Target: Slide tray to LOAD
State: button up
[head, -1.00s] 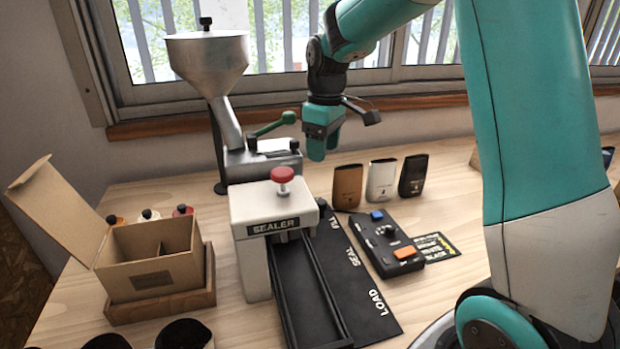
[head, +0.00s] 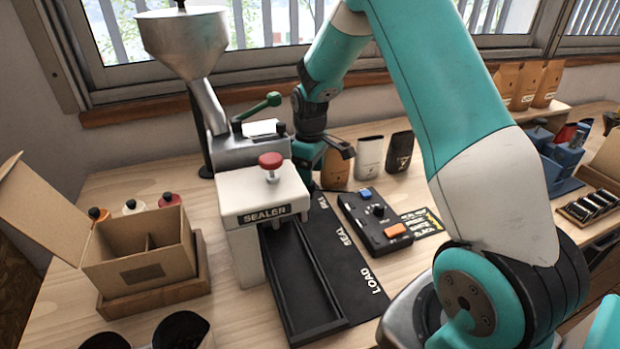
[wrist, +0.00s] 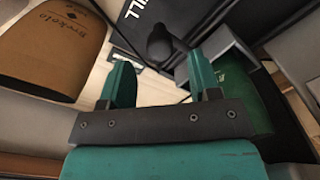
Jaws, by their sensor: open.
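The long black tray (head: 300,290) lies beside the label strip (head: 348,272) marked LOAD and SEAL, with a third label partly hidden. Its near end is beside LOAD, and its far part runs under the white sealer (head: 262,200). My gripper (head: 305,178) is low behind the sealer, near the strip's far end, its fingertips mostly hidden there. In the wrist view my gripper (wrist: 160,85) has its two teal fingers apart with nothing between them. A dark rounded knob (wrist: 160,44) lies just beyond the fingertips. A dark green pouch-like thing (wrist: 240,95) is beside the right finger.
A brown pouch (wrist: 50,50) stands close left in the wrist view; white (head: 370,157) and black (head: 400,150) pouches stand beyond my arm. The hopper (head: 190,50) with its green lever rises behind the sealer. A button box (head: 375,222) sits right of the strip.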

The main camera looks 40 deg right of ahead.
jog(key=shift+f, duration=1.75)
grip_shut()
jog(key=shift+s, duration=0.1)
